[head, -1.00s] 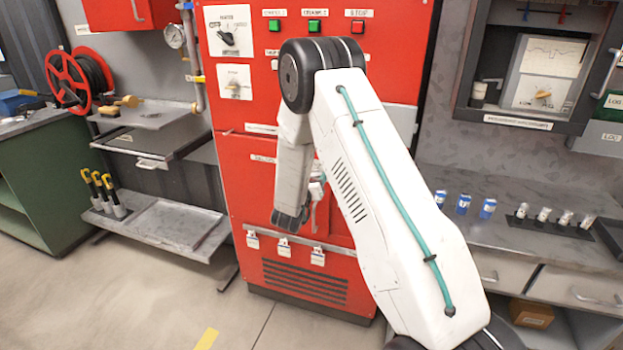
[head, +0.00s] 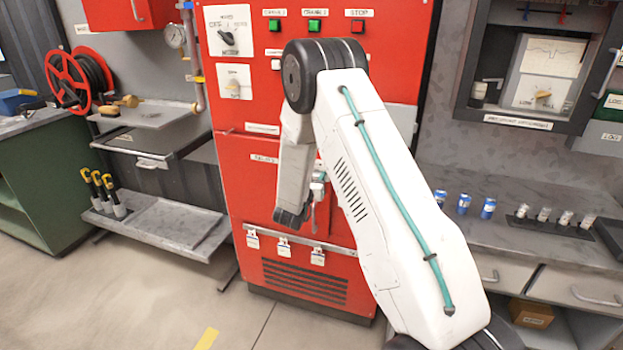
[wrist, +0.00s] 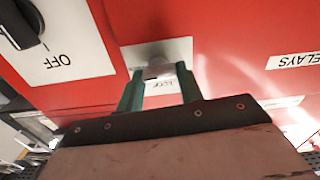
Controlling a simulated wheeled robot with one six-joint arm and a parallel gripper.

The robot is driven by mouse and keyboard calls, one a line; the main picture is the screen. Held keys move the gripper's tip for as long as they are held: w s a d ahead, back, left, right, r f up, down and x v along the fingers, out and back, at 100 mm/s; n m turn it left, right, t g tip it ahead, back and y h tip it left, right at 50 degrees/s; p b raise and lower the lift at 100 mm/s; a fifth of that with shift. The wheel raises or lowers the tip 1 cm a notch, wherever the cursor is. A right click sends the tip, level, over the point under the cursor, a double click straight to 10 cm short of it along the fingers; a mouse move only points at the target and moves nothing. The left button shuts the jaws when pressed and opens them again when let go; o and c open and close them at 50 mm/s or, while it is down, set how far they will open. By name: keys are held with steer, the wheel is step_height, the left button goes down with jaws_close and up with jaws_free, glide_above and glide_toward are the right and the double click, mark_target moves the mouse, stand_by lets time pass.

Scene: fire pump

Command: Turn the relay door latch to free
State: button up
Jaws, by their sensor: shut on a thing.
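The relay door latch is a small grey knob (wrist: 156,66) on a pale plate on the red cabinet. Lettering that seems to read LOCK shows just below it, partly hidden. My gripper (wrist: 158,82) has its two green fingers on either side of the knob and is shut on it. The knob's exact turn angle is hard to tell. In the head view my arm hides the latch. A RELAYS label (wrist: 296,60) is on the red face to the right in the wrist view.
The red cabinet (head: 232,180) fills the middle. A black rotary switch (wrist: 20,22) with an OFF label is close to my gripper. A rail with several white tags (head: 318,256) crosses the cabinet lower down. A metal shelf (head: 165,225) is left, a counter (head: 520,215) right.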

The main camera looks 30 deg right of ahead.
steer(key=shift+m, duration=0.5)
steer(key=o, duration=1)
steer(key=shift+d, duration=0.1)
steer(key=shift+s, duration=0.1)
steer(key=v, duration=0.8)
steer(key=shift+f, duration=0.1)
